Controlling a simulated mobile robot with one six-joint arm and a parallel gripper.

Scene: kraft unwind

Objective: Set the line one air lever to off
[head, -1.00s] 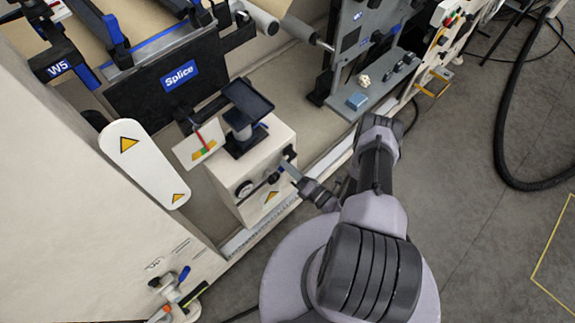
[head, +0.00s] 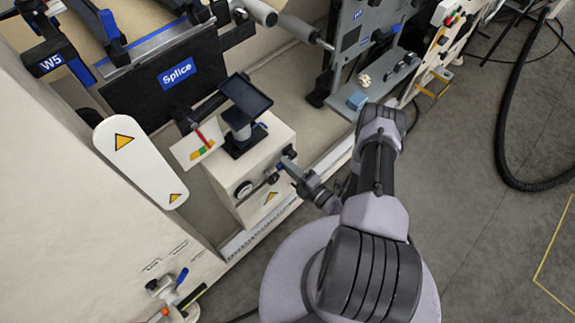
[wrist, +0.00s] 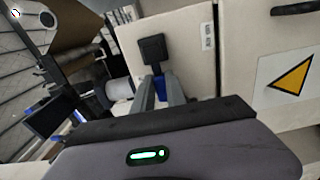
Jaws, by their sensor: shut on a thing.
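A small lever with a blue handle (wrist: 161,88) shows in the wrist view, below a black square fitting (wrist: 152,48) on a cream cabinet front. My gripper (wrist: 160,90) has its two grey fingers closed on either side of the blue handle. In the head view, my gripper (head: 286,166) is at the right front of the cream cabinet (head: 250,205), with a spot of blue at its tip. The fingers hide part of the handle. The small label (wrist: 207,38) beside the fitting is unreadable, so I cannot tell the line number or lever marking.
A black tray-like stand (head: 247,97) is on the cabinet top. A round dial (head: 244,189) is on its front. Another blue-handled fitting (head: 183,275) is at lower left. A black hose (head: 502,140) curves over the open floor at right.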

